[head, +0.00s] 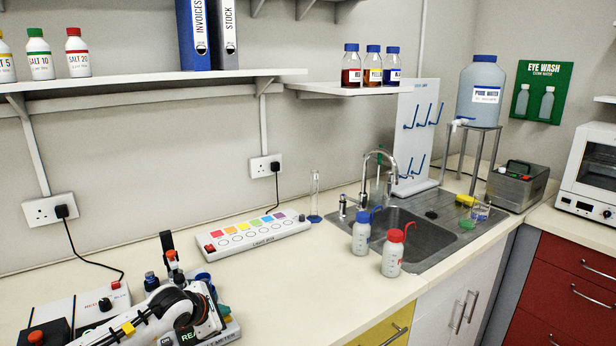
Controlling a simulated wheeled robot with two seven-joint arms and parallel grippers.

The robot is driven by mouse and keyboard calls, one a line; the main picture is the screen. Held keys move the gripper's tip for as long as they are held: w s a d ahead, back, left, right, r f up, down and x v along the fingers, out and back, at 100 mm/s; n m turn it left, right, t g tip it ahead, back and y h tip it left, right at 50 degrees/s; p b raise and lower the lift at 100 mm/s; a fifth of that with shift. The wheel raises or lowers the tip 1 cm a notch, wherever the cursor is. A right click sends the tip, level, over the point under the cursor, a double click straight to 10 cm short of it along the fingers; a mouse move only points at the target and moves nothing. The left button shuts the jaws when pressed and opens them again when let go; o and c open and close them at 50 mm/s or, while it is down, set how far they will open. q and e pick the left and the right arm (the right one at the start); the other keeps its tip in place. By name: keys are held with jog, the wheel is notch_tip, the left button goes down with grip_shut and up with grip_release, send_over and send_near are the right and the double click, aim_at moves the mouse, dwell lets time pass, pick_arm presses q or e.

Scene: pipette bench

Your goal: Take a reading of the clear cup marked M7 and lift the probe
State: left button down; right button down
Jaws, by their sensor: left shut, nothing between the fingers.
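My left arm comes in at the bottom left, and my left gripper (207,308) is low over the front of the bench, shut and empty. It is in front of a white device (228,333) whose label starts "REA" and covers much of it. A black upright part (167,241) rises behind the gripper, among small red and blue tops; I cannot tell if it belongs to the probe. No cup marked M7 can be made out. A small clear vessel (480,212) stands by the sink, its marking unreadable. My right gripper is not in view.
A light box (254,235) with coloured squares lies behind on the bench. Two wash bottles, blue-capped (361,235) and red-capped (392,255), stand before the sink (415,240). A clear cylinder (315,200) stands near the wall. The bench front between the gripper and bottles is clear.

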pick_arm(q)
jog(key=shift+f+b, duration=0.3)
jog(key=shift+b, duration=0.05)
jog(key=shift+r, duration=0.2)
jog(key=shift+r+p, duration=0.35)
jog(key=shift+r, duration=0.4)
jog(key=shift+r, duration=0.1)
notch_tip(320, 180, up, 6)
jog(key=p, duration=0.2)
jog(key=shift+p, duration=0.3)
dwell(0.6)
